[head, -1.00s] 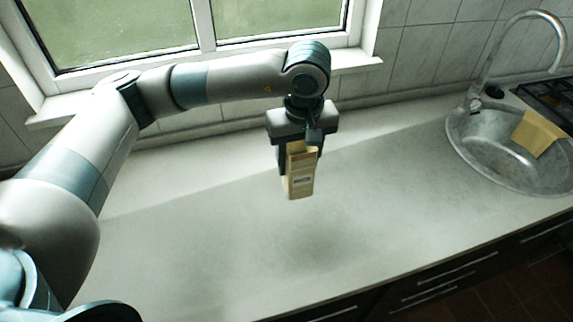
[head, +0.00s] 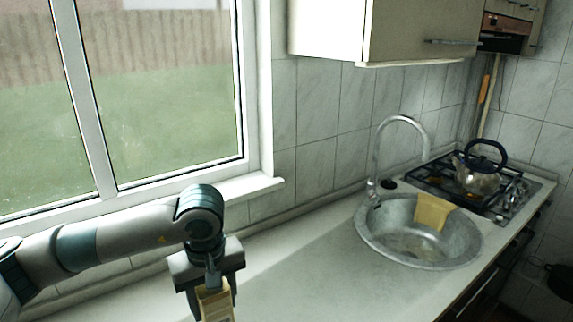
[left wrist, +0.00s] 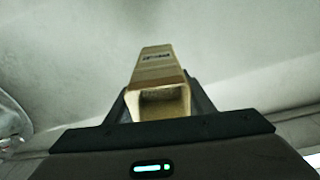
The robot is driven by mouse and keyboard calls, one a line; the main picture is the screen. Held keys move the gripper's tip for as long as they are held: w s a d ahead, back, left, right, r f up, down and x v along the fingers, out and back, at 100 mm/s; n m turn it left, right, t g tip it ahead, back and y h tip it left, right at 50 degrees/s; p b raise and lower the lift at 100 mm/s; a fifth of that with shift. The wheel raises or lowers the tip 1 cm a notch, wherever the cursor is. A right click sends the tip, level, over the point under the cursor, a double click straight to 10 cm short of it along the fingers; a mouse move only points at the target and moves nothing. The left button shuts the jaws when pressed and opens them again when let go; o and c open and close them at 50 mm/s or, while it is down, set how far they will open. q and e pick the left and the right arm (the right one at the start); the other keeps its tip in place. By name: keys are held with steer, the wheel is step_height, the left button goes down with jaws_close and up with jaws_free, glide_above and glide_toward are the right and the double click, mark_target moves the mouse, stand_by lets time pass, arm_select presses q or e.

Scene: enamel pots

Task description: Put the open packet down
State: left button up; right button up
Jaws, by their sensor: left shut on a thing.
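The open packet (head: 217,303) is tan and box-like, and hangs upright below my left gripper (head: 211,292) over the pale counter. The head picture's bottom edge cuts off its lower part. In the left wrist view the packet (left wrist: 158,66) sits between the fingers, its open end toward the camera and a small dark label on its side. My left gripper is shut on it. I cannot tell the gap between the packet's bottom and the counter. My right gripper is not in view.
The counter (head: 310,283) is bare right of the packet. Further right are a round metal sink (head: 385,250) with a tan cloth (head: 433,211) over its rim, a tap (head: 377,150), and a hob (head: 507,200) with a kettle (head: 477,178). A window stands behind.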

arm_select(q)
steer(key=shift+s+a+r+m+h+b, duration=0.15)
steer(key=shift+s+a+r+m, duration=0.1)
steer(key=shift+s+a+m, duration=0.6)
steer(key=shift+s+a+r+m+h+b, duration=0.1)
steer(key=shift+s+a+r+m+b, duration=0.3)
steer(key=shift+m, duration=0.9)
steer(key=shift+s+a+r+m+h+p, duration=0.15)
steer(key=shift+s+a+m, duration=0.2)
steer(key=shift+a+m, duration=0.6)
steer(key=shift+w+d, duration=0.1)
steer(key=shift+d, duration=0.1)
stand_by(2.8)
